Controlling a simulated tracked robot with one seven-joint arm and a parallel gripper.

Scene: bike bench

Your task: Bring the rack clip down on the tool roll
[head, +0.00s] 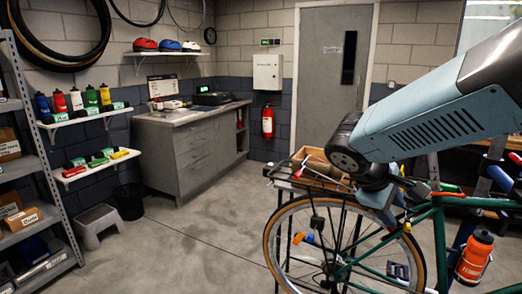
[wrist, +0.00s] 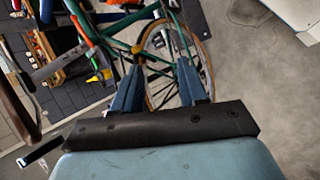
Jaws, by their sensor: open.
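The green bicycle (head: 418,215) stands at the right of the head view, its spoked wheel (head: 268,245) toward the left. A rack (head: 300,183) sits above that wheel. A brown, box-like thing with a red-ended metal piece shows at the rack (head: 322,168); I cannot tell whether these are the tool roll and rack clip. My gripper (head: 378,200) is low over the bicycle, right of the rack, its tips partly hidden. In the wrist view my gripper (wrist: 160,68) is open and empty, its blue fingers apart with the bicycle's wheel (wrist: 165,45) behind them. Clip and roll are not clear there.
A bench with tools (wrist: 70,70) lies left in the wrist view. An orange bottle (head: 474,255) is on the bicycle frame. A grey cabinet (head: 185,150) and shelving (head: 40,225) stand at the left.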

